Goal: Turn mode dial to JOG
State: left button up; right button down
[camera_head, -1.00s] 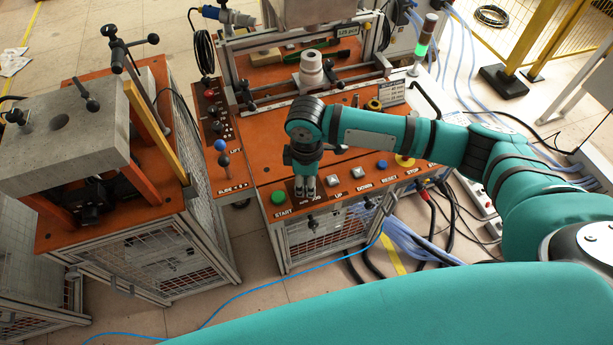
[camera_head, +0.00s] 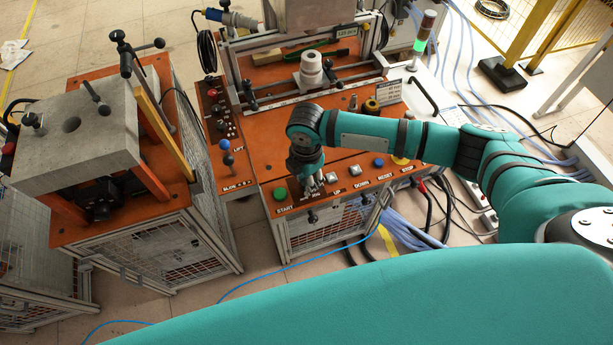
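My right gripper (camera_head: 313,188) points down at the front row of controls on the orange control panel (camera_head: 345,187), between the green START button (camera_head: 280,194) and the white UP button (camera_head: 331,177). Its fingertips are at the panel, just above the small labels where the mode dial sits. The dial is hidden by the fingers, so its setting does not show. I cannot tell whether the fingers are closed on it. My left gripper is not in view.
To the right in the row are the DOWN button (camera_head: 355,170) and the blue RESET button (camera_head: 379,162). Blue and black levers (camera_head: 226,151) stand left of the panel. A grey block on a stand (camera_head: 70,140) is farther left.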

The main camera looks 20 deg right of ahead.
jog(key=shift+n, duration=0.3)
jog(key=c, duration=1)
grip_release()
notch_tip(320, 180, up, 12)
jog(key=shift+r, duration=0.1)
